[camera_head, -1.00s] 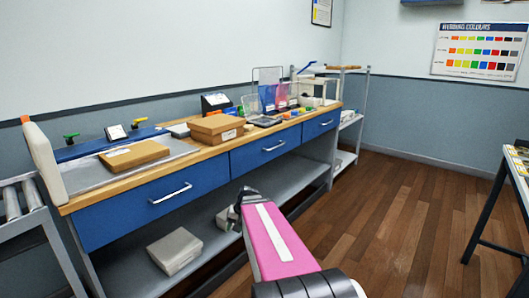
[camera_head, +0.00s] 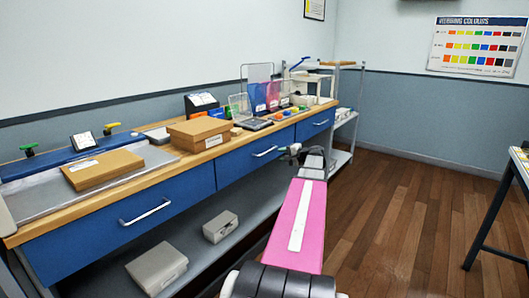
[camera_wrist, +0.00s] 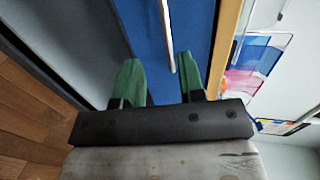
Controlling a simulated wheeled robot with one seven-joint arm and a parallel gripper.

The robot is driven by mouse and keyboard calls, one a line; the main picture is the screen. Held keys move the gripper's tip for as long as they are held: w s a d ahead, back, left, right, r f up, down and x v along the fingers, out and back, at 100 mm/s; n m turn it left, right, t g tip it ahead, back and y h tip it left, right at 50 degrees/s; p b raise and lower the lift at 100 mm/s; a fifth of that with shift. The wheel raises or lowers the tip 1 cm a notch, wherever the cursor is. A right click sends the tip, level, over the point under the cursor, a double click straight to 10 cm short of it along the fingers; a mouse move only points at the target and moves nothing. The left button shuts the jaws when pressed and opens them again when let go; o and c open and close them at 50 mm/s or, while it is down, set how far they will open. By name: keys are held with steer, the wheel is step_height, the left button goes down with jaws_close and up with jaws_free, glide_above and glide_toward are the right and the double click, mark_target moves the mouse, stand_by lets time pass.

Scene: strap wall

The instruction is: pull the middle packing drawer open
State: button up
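The middle packing drawer (camera_head: 240,166) is a blue front under the wooden bench top, flush with its neighbours, with a silver bar handle (camera_head: 265,152). My gripper (camera_head: 290,150) is in front of the bench, near the right end of this drawer in the head view; my arm partly hides that area. In the wrist view my gripper (camera_wrist: 160,60) is open, its two green fingers apart. A silver handle bar (camera_wrist: 167,30) on a blue front (camera_wrist: 195,30) runs up the picture, its lower end showing between the fingers. I cannot tell the remaining depth.
A left drawer (camera_head: 100,225) and a right drawer (camera_head: 310,124) flank the middle one, both shut. A grey lower shelf (camera_head: 205,258) holds two grey boxes. Cartons (camera_head: 200,132) stand on the bench top. The wooden floor (camera_head: 400,210) to the right is clear.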

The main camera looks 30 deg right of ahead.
mark_target(268, 151)
steer(key=x, duration=0.6)
steer(key=d+x, duration=0.1)
steer(key=x, duration=0.3)
steer(key=shift+w+r, duration=0.3)
steer(key=shift+r, duration=0.05)
steer(key=shift+c, duration=0.3)
jaws_close()
